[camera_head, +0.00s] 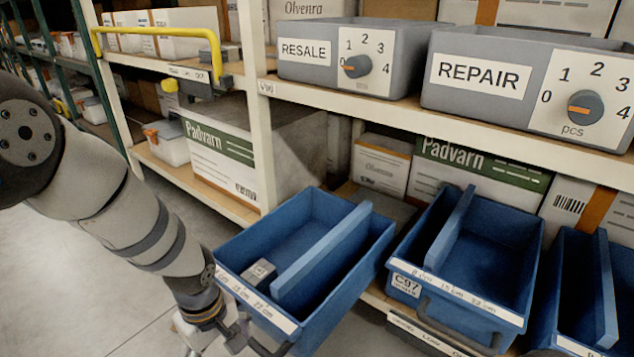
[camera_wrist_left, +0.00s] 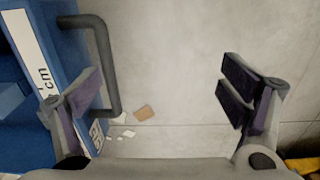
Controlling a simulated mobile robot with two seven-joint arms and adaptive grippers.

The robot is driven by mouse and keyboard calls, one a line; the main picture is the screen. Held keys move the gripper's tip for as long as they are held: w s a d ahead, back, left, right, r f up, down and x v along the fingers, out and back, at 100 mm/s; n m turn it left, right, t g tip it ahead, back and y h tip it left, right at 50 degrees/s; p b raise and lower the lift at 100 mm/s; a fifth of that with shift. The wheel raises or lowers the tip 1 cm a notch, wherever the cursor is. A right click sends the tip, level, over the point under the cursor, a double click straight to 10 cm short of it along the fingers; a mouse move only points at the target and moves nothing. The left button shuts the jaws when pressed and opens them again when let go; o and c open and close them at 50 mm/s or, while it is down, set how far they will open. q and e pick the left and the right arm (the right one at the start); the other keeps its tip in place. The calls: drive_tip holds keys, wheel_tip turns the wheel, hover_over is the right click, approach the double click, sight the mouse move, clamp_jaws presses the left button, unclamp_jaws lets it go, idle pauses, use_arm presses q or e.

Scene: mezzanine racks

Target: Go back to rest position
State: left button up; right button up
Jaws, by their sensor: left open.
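My left arm comes in from the left in the head view. Its gripper (camera_head: 237,340) is low in front of the pulled-out blue bin (camera_head: 345,262), near the bin's front handle (camera_head: 268,347). In the left wrist view my left gripper (camera_wrist_left: 165,88) is open, its two fingers far apart with nothing clasped. The handle (camera_wrist_left: 108,72) shows at the left, partly behind the left finger. I cannot tell whether they touch. My right gripper is not in view.
A small grey box (camera_head: 260,272) lies in the bin's left compartment. More blue bins (camera_head: 470,262) stand to the right. Grey RESALE (camera_head: 303,52) and REPAIR (camera_head: 480,76) bins stand on the shelf above. Bare floor (camera_head: 60,270) is at lower left.

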use_arm(q)
drive_tip(key=s+a+r+m+g+h+p, duration=0.1)
drive_tip(key=s+r+m+g+p, duration=0.2)
drive_tip(key=s+p, duration=1.4)
drive_tip(key=s+a+r+m+p, duration=0.1)
drive_tip(key=s+r+m+p, duration=0.1)
drive_tip(key=s+r, duration=0.3)
drive_tip(key=s+a+r+m+p, duration=0.2)
drive_tip(key=s+r, duration=0.3)
drive_tip(key=s, duration=0.6)
drive_tip(key=s+a+r+m+y+p, duration=0.1)
drive_tip(key=s+r+m+p, duration=0.1)
drive_tip(key=s+r, duration=0.3)
drive_tip(key=s+m, duration=0.1)
drive_tip(key=s, duration=0.3)
drive_tip(key=shift+a+r+t, duration=0.2)
drive_tip(key=shift+r+t, duration=0.05)
drive_tip(key=shift+t, duration=0.05)
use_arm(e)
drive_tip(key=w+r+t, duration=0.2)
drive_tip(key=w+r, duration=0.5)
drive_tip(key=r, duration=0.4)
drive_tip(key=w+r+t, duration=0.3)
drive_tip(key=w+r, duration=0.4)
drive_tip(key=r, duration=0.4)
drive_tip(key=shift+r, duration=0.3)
use_arm(q)
drive_tip(key=shift+w, duration=0.1)
